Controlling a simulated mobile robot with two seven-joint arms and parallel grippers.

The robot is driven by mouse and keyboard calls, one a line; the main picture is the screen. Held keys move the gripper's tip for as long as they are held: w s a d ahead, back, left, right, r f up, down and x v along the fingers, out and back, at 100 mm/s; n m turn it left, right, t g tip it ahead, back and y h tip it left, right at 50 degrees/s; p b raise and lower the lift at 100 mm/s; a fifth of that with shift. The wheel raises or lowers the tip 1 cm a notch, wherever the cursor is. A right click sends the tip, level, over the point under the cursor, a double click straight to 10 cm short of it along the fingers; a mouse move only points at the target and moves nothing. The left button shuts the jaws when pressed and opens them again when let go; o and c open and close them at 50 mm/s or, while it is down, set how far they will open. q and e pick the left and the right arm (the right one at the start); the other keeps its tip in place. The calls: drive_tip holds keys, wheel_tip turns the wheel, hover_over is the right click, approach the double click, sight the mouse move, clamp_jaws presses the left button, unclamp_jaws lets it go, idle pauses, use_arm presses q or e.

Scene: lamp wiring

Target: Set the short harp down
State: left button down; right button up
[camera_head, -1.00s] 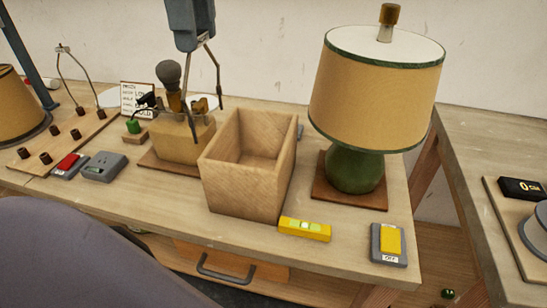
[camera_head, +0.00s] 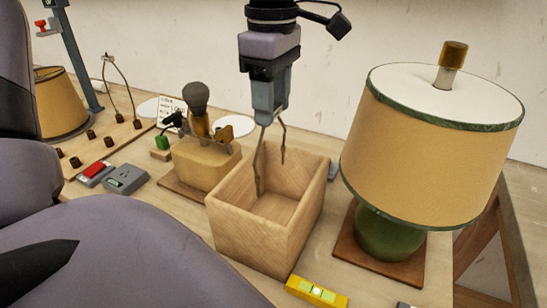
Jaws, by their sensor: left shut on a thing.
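My left gripper (camera_head: 268,117) points down over the open wooden box (camera_head: 240,238) and is shut on the top of a thin wire harp (camera_head: 259,160). The harp hangs upright with its two legs spread downward. Its longer-looking leg overlaps the box's interior, and the other ends near the back wall. I cannot tell whether either leg touches the box. Another wire harp (camera_head: 127,92) stands on the peg board at the left. My right gripper is not in view.
A lamp with a tan shade (camera_head: 430,140) stands close right of the box. A tan block-shaped lamp base with a bulb (camera_head: 196,95) stands just left of it. A yellow level (camera_head: 316,292) lies in front. A grey switch box (camera_head: 125,178) lies further left.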

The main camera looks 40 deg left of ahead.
use_arm(q)
wheel_tip(320, 180, down, 10)
drive_tip(key=shift+f, duration=0.2)
idle(0.3)
